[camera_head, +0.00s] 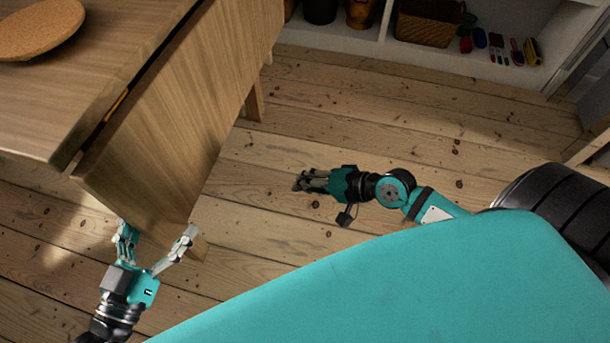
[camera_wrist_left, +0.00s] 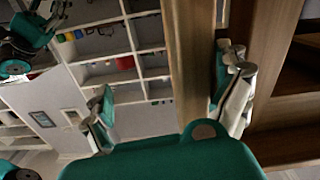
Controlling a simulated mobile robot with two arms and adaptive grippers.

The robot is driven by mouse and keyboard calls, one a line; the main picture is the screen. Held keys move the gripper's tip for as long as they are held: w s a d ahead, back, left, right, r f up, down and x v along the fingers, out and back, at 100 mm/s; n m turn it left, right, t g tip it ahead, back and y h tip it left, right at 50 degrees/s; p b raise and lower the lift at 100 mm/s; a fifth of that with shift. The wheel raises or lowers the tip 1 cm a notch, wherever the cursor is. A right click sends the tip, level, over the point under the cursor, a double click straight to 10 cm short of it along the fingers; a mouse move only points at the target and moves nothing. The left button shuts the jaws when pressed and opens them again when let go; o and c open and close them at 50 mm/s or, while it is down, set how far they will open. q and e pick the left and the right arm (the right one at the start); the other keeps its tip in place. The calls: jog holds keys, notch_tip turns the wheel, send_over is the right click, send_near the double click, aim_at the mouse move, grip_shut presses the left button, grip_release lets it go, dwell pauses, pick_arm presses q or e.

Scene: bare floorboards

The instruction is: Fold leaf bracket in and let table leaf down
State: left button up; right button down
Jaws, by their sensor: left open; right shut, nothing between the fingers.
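The wooden table top (camera_head: 65,95) is at the left in the head view. The table leaf (camera_head: 190,110) slopes down beside its edge, with a dark gap and a brassy strip (camera_head: 117,104), perhaps a hinge, between them. My left gripper (camera_head: 157,228) is open at the leaf's lower near corner, its fingers spread to either side. In the left wrist view the leaf (camera_wrist_left: 190,60) shows nearly edge-on between the fingers, closer to the right one. My right gripper (camera_head: 300,182) is shut and empty, above the floorboards right of the leaf. I cannot make out the leaf bracket.
A round cork mat (camera_head: 40,28) lies on the table top. Table legs (camera_head: 254,105) show below the leaf. A white shelf unit (camera_head: 420,45) with a wicker basket (camera_head: 428,25) and small items stands at the back. The floorboards (camera_head: 300,130) between are clear.

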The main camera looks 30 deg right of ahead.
pick_arm(q)
jog(key=p+v, duration=0.2)
jog(key=v, duration=0.6)
jog(key=shift+s, duration=0.15)
jog(key=shift+a, duration=0.2)
jog(key=v, duration=1.2)
